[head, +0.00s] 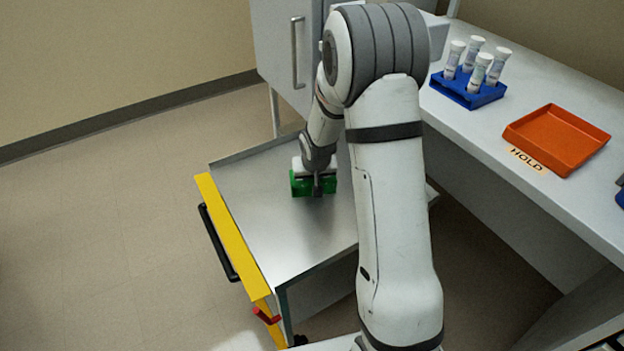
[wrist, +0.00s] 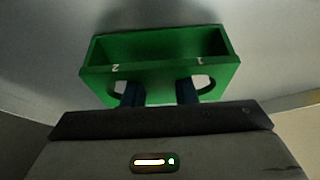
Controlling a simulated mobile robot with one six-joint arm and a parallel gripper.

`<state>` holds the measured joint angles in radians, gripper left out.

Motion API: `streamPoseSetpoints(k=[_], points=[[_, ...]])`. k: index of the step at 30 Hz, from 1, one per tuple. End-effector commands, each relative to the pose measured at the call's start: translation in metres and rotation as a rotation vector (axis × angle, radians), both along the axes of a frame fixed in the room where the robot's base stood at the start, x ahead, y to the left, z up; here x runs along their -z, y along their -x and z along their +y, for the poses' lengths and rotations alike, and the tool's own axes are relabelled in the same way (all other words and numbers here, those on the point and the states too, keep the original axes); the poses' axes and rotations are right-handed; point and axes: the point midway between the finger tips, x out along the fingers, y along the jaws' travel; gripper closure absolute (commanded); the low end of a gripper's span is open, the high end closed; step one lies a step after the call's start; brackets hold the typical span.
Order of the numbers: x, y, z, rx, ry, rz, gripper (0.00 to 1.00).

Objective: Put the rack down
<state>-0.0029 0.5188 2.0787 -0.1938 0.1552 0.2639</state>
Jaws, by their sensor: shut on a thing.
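A green rack (head: 301,184) is at my gripper's end, over the metal cart top (head: 262,216) in the head view. In the wrist view the rack (wrist: 160,44) is an open green box with the marks 1 and 2 on its near edge and a round hole near each side. My gripper (wrist: 160,92) is shut on the middle of its near wall, with dark fingers between the two holes. No tubes show in the part of the rack that I see. I cannot tell whether the rack touches the cart top.
The cart has a yellow edge (head: 236,236) and a black handle (head: 218,242) on its left. On the white bench at right stand a blue rack (head: 468,91) with several capped tubes and an orange tray (head: 558,138) beside a HOLD label (head: 528,160). The cart's front part is bare.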

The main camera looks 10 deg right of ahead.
Motion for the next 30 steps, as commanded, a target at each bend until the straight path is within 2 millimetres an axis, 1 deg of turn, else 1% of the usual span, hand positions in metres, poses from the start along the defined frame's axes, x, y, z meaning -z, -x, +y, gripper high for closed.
streamPoseSetpoints(k=[5,9,10,17,26,28,30], points=[[-0.002,0.0,0.0,0.001,0.0,-0.001,1.0],[0.003,0.0,-0.001,0.001,0.0,-0.001,1.0],[0.002,0.0,-0.001,0.001,0.0,-0.001,0.72],[0.001,0.0,-0.001,0.001,0.001,0.0,0.54],[-0.001,0.0,-0.001,0.002,0.0,0.0,0.53],[-0.007,0.001,-0.001,0.002,0.0,-0.001,0.53],[-0.017,0.005,-0.001,0.002,0.0,-0.001,0.53]])
